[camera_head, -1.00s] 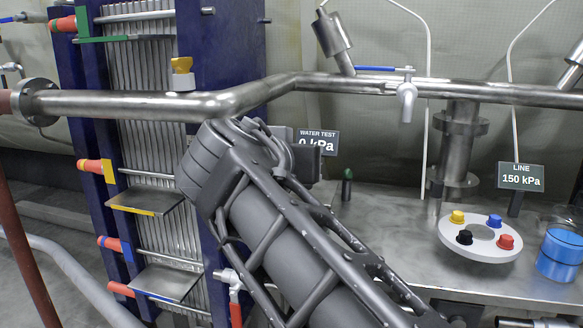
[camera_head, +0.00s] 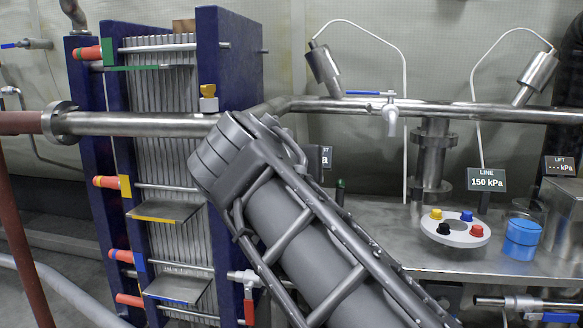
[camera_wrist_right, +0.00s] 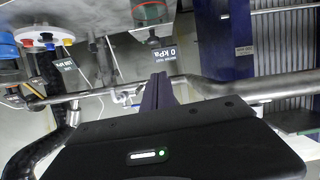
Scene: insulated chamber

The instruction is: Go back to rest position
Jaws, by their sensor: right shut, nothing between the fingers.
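My right arm comes in from the lower right in the head view, and its thick grey wrist end sits in front of the plate stack's right edge. It hides my right gripper in that view. In the right wrist view my right gripper (camera_wrist_right: 158,94) shows as a dark body with its fingers together, a narrow dark bar with nothing between them. The fingers point toward the pipe and the water test sign (camera_wrist_right: 165,55), which reads 0 kPa. My left gripper is not in view.
A steel pipe (camera_head: 140,123) crosses behind my right arm, close to its wrist end. The blue-framed plate stack (camera_head: 230,70) stands left. On the steel bench are a white disc with coloured knobs (camera_head: 455,242), a blue container (camera_head: 522,240) and the LINE sign (camera_head: 486,180), reading 150 kPa.

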